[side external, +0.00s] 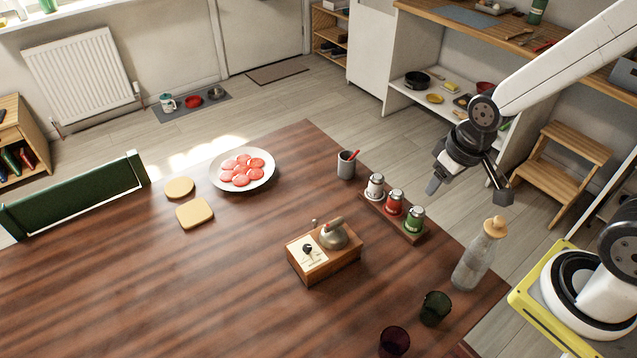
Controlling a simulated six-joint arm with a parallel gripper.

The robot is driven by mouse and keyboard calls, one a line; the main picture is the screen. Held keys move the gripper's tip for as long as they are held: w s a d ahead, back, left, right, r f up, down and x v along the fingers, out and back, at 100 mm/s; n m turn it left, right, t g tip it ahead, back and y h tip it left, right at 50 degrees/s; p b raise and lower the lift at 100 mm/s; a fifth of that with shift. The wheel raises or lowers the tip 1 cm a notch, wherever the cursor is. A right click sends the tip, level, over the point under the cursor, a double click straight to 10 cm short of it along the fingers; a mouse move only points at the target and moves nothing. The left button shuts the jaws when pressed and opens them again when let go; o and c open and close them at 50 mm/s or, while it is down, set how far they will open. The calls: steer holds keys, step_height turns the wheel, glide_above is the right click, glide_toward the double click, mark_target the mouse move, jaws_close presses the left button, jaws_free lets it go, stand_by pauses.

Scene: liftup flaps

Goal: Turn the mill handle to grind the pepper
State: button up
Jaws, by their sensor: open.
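The mill (343,272) appears to be the wooden box near the middle of the dark wooden table. No pepper is visible.
Three shakers (394,204) stand on a wooden tray between mill and gripper. A corked glass bottle (478,257) and two dark glasses (435,308) stand at the right. A grey cup (346,165) and a plate of red slices (215,178) are farther back.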

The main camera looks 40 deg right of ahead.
steer(key=w+a+f+n+g, duration=0.1)
steer(key=w+a+f+n, duration=0.1)
steer(key=w+a+n, duration=0.45)
steer(key=n+g, duration=0.2)
steer(key=n, duration=0.9)
glide_above(334, 222)
step_height(334, 222, down, 5)
steer(key=shift+f, duration=0.1)
steer(key=shift+f, duration=3.8)
jaws_close()
